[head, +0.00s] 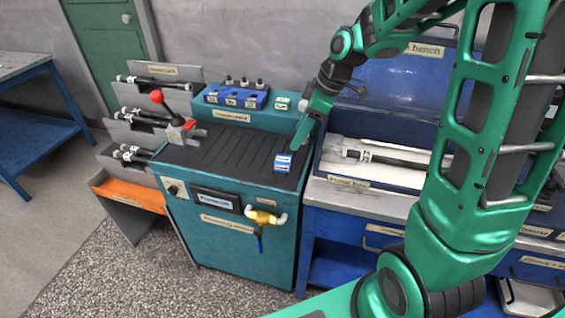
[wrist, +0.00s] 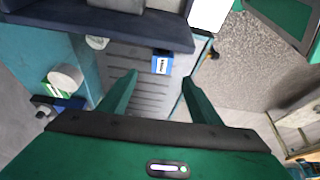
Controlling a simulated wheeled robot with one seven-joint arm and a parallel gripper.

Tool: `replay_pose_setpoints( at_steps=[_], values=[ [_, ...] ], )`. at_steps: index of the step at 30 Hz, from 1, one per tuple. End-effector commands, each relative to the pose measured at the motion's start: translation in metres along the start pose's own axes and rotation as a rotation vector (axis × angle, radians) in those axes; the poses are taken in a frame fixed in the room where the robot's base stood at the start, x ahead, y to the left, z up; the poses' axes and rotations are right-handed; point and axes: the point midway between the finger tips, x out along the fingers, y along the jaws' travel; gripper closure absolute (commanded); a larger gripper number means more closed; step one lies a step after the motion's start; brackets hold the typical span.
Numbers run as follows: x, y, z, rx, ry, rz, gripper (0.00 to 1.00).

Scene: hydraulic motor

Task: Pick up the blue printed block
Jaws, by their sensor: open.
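The blue printed block (head: 283,162) is small, with a white printed label, and lies on the dark ribbed top of the teal cabinet (head: 245,225), near its right edge. In the wrist view the blue printed block (wrist: 162,63) shows beyond the fingertips, between their lines and apart from them. My gripper (head: 300,138) is above the right side of the cabinet top, a little above and to the right of the block. In the wrist view my gripper (wrist: 158,80) has its two green fingers spread wide with nothing between them.
A red-knobbed lever (head: 157,97) stands at the cabinet's left. A blue valve bank (head: 235,98) and a small green-and-white block (head: 282,103) sit on the back ledge. A blue bench (head: 360,198) with a light tray (head: 385,175) adjoins on the right. The ribbed top's middle is clear.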

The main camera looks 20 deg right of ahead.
Motion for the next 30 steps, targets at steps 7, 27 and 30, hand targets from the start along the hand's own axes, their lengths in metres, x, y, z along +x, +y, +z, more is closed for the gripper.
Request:
replay_pose_setpoints(
  at_steps=[7, 27, 30],
  values=[
    [0.028, 0.002, 0.0, -0.035, 0.004, -0.015, 0.42],
    [0.101, -0.005, -0.003, -0.035, 0.003, -0.014, 0.42],
    [0.109, -0.005, -0.003, -0.035, 0.004, -0.013, 0.42]
  ],
)
